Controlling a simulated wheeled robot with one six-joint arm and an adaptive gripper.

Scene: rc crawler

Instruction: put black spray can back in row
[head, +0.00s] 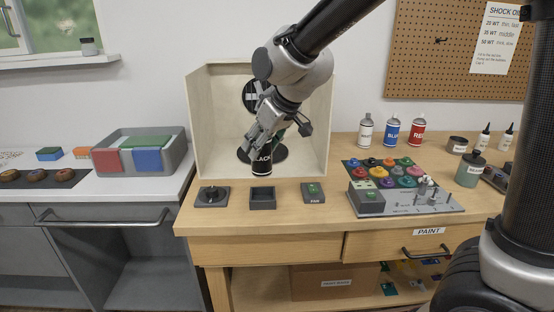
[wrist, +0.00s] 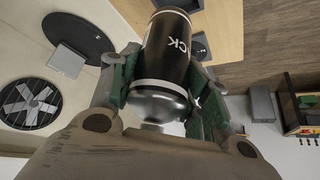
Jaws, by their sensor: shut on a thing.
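My gripper (head: 274,135) is shut on the black spray can (head: 261,164), labelled "BLACK". I hold it at the front of the pale spray booth, roughly upright, in front of the round black turntable. In the wrist view the can (wrist: 167,62) sits between the green finger pads of my gripper (wrist: 160,85), with its domed metal top toward me. The row of spray cans stands at the back right of the bench: a white can (head: 365,131), a blue can (head: 391,133) and a red can (head: 416,132). Bare bench shows on both sides of this row.
The pale booth (head: 205,120) has side walls close around my gripper. A dial box (head: 212,196), a small dark tray (head: 262,198) and a switch box (head: 313,193) line the bench front. A board of colourful pots (head: 384,172) lies in front of the row.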

